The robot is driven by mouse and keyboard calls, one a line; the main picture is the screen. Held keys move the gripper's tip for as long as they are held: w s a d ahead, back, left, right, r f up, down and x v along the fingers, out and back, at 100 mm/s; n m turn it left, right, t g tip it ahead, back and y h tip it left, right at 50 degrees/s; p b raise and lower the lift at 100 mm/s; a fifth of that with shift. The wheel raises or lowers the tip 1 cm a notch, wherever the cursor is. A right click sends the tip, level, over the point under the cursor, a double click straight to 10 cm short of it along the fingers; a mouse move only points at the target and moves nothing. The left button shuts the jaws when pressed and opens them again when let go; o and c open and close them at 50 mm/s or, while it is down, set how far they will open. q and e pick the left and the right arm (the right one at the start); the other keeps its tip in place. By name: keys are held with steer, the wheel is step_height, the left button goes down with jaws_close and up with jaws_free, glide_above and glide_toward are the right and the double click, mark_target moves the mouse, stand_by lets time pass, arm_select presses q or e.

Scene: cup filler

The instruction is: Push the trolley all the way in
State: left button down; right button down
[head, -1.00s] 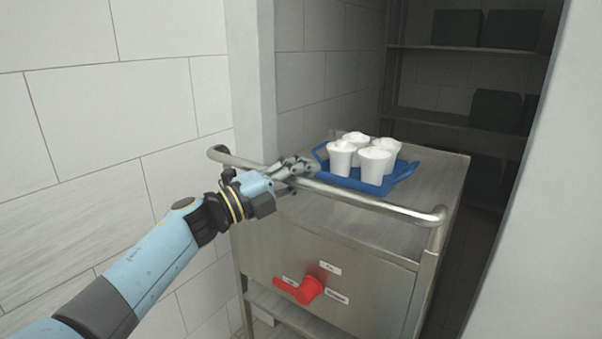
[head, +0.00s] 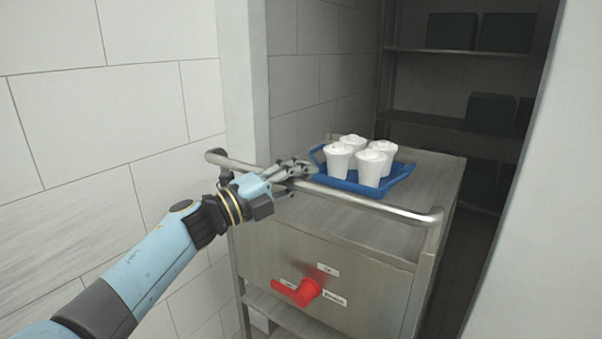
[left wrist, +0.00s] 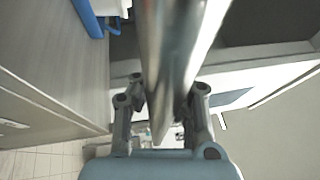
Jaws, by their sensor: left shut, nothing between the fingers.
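The metal trolley (head: 345,268) stands in the doorway, its front part on my side and its far end inside the dim room. Its bar handle (head: 385,210) runs across the near side. A blue tray (head: 400,178) with several white lidded cups (head: 371,167) lies on its top. My left gripper (head: 300,168) is shut and empty at the handle, its fingers over the bar. In the left wrist view the bar (left wrist: 168,60) passes close in front of the fingers (left wrist: 160,112); I cannot tell whether they touch. My right gripper is not in view.
A red lever (head: 298,291) with small labels is on the trolley's front panel. White door edges stand close on the left (head: 240,80) and right (head: 545,200). Dark shelves (head: 450,52) with green boxes (head: 505,32) are at the back of the room.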

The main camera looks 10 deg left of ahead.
arm_select(q)
steer(key=shift+s+f, duration=0.1)
steer(key=shift+f, duration=0.5)
steer(key=c, duration=1.5)
jaws_free()
steer(key=shift+o, duration=1.7)
steer(key=shift+w+r, duration=0.15)
steer(key=shift+w, duration=0.05)
steer(key=shift+s, duration=0.1)
steer(key=v, duration=1.2)
